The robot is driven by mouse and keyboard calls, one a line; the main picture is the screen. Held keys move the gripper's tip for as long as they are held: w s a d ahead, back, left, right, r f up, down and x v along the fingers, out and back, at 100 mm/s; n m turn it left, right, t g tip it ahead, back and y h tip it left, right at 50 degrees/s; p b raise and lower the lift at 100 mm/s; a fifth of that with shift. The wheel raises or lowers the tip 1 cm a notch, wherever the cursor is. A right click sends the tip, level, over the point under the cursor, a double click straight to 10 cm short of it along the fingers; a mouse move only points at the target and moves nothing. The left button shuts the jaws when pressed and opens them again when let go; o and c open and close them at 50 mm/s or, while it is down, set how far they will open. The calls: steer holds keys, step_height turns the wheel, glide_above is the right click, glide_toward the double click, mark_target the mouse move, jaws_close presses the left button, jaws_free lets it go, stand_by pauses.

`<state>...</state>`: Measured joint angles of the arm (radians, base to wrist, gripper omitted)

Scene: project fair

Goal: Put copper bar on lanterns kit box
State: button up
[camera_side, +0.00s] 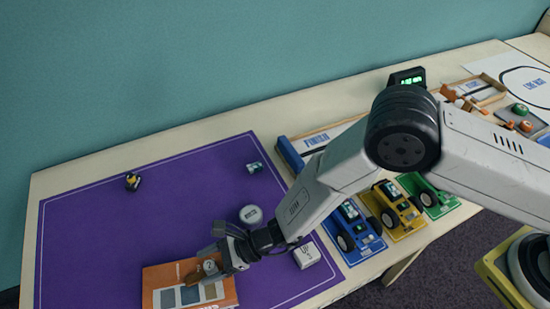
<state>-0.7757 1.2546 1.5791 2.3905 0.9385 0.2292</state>
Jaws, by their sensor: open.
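An orange flat box (229,293) with pale and dark panels printed on it lies at the front of the purple mat; its lettering is too small to read, but it looks like the lanterns kit box. My gripper (211,260) is low over the back right part of this box, with its jaws open. A small brownish piece (207,250), possibly the copper bar, shows at the fingertips. Whether it touches the box or a finger cannot be told, as the fingers partly hide it.
The purple mat (100,230) is mostly clear to the left. A round grey-white tin (251,215) and a white box (306,255) stand close to my wrist. A small yellow-black item (132,182) and a small teal item (255,168) lie farther back. Blue (357,232), yellow (393,208) and green (430,195) vehicles stand right.

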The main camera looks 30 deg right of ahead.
steer(key=v, duration=1)
steer(key=shift+d, duration=0.1)
stand_by(0.5)
steer(key=s+d+r+n+h, duration=0.1)
steer(key=d+r+n+h, duration=0.3)
steer(key=d, duration=0.8)
steer(key=s+d+r+n+h, duration=0.2)
steer(key=d+r+n+h, duration=0.2)
steer(key=d+n, duration=0.5)
steer(key=s+d+r+n+h, duration=0.1)
steer(key=d+r+n+h, duration=0.4)
steer(key=d, duration=1.1)
steer(key=shift+s+d+r+n+t, duration=0.2)
steer(key=shift+d+r+n+t, duration=0.15)
steer(key=shift+r+n, duration=0.6)
